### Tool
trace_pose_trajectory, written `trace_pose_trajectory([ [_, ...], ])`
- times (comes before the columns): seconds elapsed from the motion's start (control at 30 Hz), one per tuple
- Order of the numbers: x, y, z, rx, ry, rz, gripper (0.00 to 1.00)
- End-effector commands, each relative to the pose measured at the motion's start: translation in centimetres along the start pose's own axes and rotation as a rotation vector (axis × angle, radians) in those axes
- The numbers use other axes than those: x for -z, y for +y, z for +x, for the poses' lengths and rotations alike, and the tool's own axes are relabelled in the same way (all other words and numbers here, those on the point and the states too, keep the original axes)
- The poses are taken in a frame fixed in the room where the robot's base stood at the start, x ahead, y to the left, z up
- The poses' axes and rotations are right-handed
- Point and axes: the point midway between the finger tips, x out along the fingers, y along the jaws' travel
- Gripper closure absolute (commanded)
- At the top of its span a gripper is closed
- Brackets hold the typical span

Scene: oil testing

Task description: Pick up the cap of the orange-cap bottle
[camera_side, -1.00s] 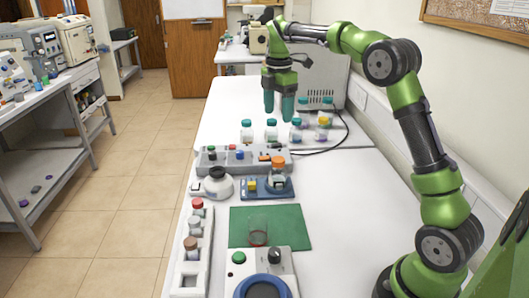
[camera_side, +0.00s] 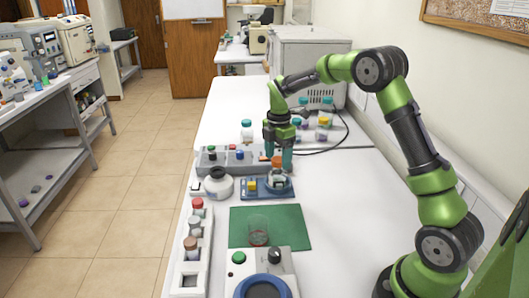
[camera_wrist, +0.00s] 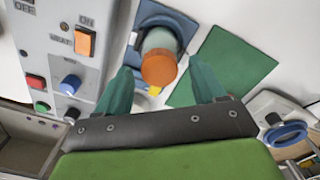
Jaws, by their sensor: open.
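The orange-cap bottle's cap (camera_wrist: 159,68) shows large in the wrist view, on top of a bottle (camera_wrist: 161,38) whose clear body shows just above it in the picture. In the side view the orange cap (camera_side: 277,161) is partly hidden by my gripper (camera_side: 278,158). The bottle stands on a blue base (camera_side: 253,189). My gripper (camera_wrist: 160,92) is open, with one green finger on each side of the cap. The fingers look apart from the cap; their exact height over it cannot be told.
A grey control box (camera_side: 212,160) with buttons and knobs stands close by. A white round flask (camera_side: 217,183) is left of the blue base. A green mat (camera_side: 290,226) with a glass beaker (camera_side: 257,232) lies in front. A rack (camera_side: 185,270) of capped vials is front left.

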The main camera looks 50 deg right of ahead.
Motion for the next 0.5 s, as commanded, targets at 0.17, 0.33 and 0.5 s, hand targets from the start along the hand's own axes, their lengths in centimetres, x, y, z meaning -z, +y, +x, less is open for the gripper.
trace_pose_trajectory([
  [0.17, 0.03, 0.00, 0.36, 0.000, 0.001, 0.001, 0.31],
  [0.33, 0.04, 0.01, 0.31, 0.000, 0.001, 0.000, 0.41],
  [0.5, 0.04, 0.01, 0.29, -0.001, 0.001, 0.000, 0.67],
])
